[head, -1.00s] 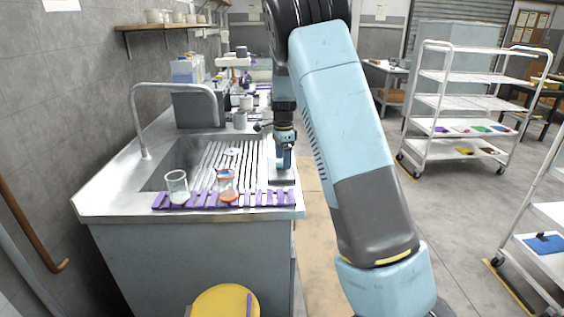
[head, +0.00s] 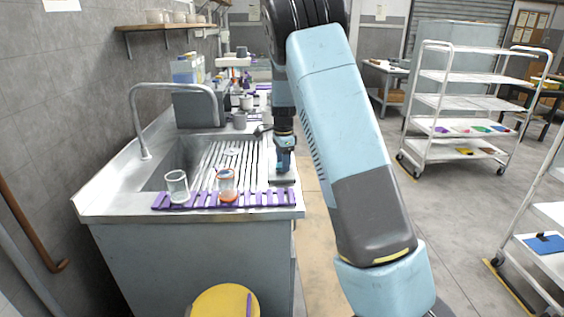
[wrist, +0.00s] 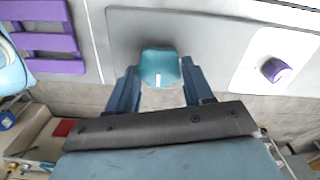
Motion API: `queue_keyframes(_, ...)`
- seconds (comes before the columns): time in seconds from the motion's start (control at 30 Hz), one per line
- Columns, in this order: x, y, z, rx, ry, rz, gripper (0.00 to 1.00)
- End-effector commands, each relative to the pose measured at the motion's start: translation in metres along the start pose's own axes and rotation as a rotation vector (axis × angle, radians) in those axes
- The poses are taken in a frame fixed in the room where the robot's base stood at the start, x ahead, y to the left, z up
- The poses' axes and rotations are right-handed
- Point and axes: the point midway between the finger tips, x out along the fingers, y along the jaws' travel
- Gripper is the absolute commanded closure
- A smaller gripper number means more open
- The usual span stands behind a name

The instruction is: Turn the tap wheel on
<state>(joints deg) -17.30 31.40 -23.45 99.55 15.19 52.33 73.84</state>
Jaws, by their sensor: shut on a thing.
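The tap wheel appears as a teal, rounded knob (wrist: 161,68) with a small white mark, on a grey metal plate (wrist: 130,25) in the wrist view. My gripper (wrist: 158,78) has its two blue fingers on either side of the knob and is shut on it. In the head view my gripper (head: 284,160) points down at the right edge of the sink counter and hides the knob. The curved metal tap spout (head: 180,86) stands at the left of the sink; no water shows from it.
A purple knob (wrist: 275,69) sits on a white plate near my gripper. A yellow stool (head: 222,303) is below.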

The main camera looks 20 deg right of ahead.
Motion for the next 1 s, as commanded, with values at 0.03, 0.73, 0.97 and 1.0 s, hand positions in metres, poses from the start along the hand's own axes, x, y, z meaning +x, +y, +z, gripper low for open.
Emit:
queue_keyframes(0.03,-0.0007,-0.0012,0.0,0.0,0.0,-0.004,0.72)
queue_keyframes(0.73,-0.0019,-0.004,0.0023,-0.247,0.001,-0.009,0.79)
queue_keyframes(0.97,-0.0021,-0.0052,0.0019,-0.462,0.002,-0.01,0.79)
queue_keyframes(1.0,-0.0022,-0.0054,0.0019,-0.499,0.002,-0.01,0.79)
